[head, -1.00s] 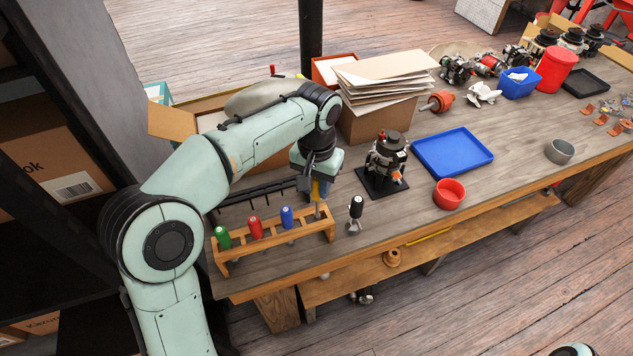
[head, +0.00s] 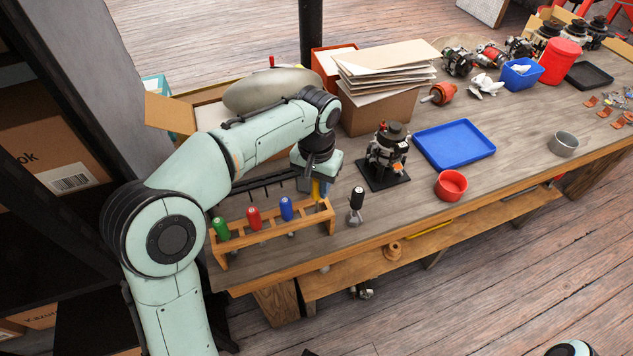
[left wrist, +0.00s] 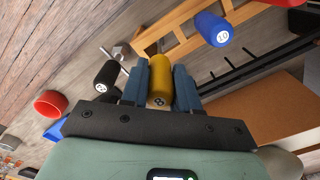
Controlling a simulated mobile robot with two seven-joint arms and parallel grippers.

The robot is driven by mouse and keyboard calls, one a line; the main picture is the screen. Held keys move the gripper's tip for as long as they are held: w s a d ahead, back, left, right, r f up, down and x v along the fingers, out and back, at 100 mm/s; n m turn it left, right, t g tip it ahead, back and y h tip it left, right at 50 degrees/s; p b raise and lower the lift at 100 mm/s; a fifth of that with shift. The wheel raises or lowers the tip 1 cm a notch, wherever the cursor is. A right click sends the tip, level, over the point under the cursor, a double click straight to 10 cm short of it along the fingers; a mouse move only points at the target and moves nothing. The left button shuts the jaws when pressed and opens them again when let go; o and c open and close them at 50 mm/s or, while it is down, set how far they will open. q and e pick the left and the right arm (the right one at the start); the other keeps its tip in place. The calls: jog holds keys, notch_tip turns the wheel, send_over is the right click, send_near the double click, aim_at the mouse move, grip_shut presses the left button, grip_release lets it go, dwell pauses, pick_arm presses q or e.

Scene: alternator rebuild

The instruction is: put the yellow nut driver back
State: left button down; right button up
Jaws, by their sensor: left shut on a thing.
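The yellow nut driver (left wrist: 160,78) is between the fingers of my left gripper (left wrist: 160,85), which is shut on its handle. In the head view my left gripper (head: 318,185) is at the right end of the wooden rack (head: 262,233), and a bit of yellow shows there. The nut driver's shaft is mostly hidden, so I cannot tell how far it sits in the rack. Green (head: 221,228), red (head: 254,218) and blue (head: 287,208) drivers stand in the rack. The blue one also shows in the left wrist view (left wrist: 213,30). My right gripper is not in view.
A black-handled tool (head: 356,200) stands on the bench just right of the rack. An alternator on a black base (head: 385,182), a blue tray (head: 455,149) and a red bowl (head: 450,186) lie farther right. Cardboard boxes (head: 380,110) stand behind.

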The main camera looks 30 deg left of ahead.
aim_at(317, 196)
pick_arm(q)
jog(key=shift+f+b, duration=0.9)
jog(key=shift+f, duration=0.85)
jog(key=shift+f, duration=0.5)
jog(key=c, duration=0.8)
grip_release()
